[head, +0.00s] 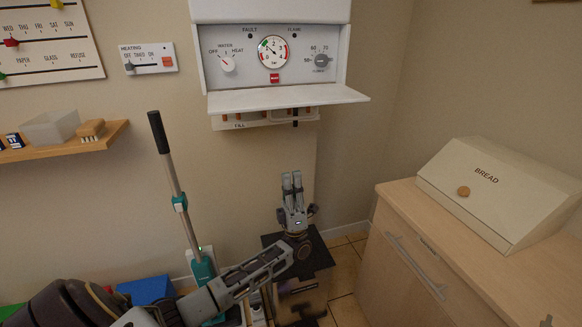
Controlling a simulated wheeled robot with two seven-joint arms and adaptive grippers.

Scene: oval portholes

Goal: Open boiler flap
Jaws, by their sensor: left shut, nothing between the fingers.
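The white boiler (270,10) hangs on the wall at the top centre. Its flap (285,100) is folded down and sticks out toward me, roughly level. The control panel behind it is exposed, with a water/heat knob (227,63), a pressure gauge (273,52), a red button (275,78) and a grey knob (321,61). My left gripper (291,178) is below the flap and apart from it, fingers pointing up, shut and empty. My right gripper is not in view.
Pipes and a fill strip (265,119) sit under the boiler. A cordless vacuum (180,203) stands left of my gripper. A cabinet (400,250) with a bread bin (500,190) is on the right. A shelf (60,146) and heating switch (148,59) are on the left wall.

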